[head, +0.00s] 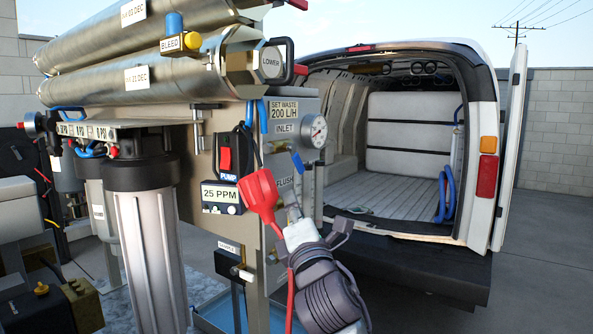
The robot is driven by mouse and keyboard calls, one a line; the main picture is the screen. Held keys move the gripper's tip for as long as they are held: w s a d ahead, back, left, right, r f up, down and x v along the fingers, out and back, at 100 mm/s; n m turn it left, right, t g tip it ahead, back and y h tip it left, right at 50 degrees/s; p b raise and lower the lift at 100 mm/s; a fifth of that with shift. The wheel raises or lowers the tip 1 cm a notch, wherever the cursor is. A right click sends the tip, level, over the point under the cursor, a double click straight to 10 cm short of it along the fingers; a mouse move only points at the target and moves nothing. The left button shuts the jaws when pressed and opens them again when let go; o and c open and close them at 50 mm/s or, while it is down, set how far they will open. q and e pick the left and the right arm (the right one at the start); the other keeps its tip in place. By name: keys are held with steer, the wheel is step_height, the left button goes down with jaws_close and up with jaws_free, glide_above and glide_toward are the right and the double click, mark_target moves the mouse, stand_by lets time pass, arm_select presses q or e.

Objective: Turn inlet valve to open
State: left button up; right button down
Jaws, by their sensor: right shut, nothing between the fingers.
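The inlet label (286,128) is on the metal panel (308,105), beside a round gauge (319,132). Below that label a small blue handle (298,162) stands tilted, close above my right gripper; I cannot tell for certain that it is the inlet valve's handle. My right gripper (294,205) is in front of the panel, below the inlet label, pointing up. It is shut and empty, and it hides part of the panel around the flush label (284,181). I cannot tell whether its fingertips touch the blue handle. My left gripper is not in view.
A red plug (258,192) with a red cable hangs just left of my right gripper. A pump switch (226,158) and a 25 PPM meter (221,197) are further left. Steel membrane tubes (150,80) lie above. An open van (410,190) stands behind right.

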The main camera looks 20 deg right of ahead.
mark_target(297, 159)
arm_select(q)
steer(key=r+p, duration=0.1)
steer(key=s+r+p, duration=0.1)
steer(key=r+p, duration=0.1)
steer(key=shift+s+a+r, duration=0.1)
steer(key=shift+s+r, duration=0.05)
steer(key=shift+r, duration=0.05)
arm_select(e)
steer(key=w+d+r, duration=0.2)
steer(key=w+r, duration=0.1)
steer(key=w, duration=0.1)
steer(key=shift+w+d+r, duration=0.15)
steer(key=shift+d+r, duration=0.1)
steer(key=shift+d, duration=0.05)
arm_select(q)
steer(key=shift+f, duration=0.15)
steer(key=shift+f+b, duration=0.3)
steer(key=shift+b, duration=0.25)
arm_select(e)
steer(key=shift+w+d+n+t, duration=0.1)
steer(key=shift+d+n+t, duration=0.05)
steer(key=shift+n+t, duration=0.2)
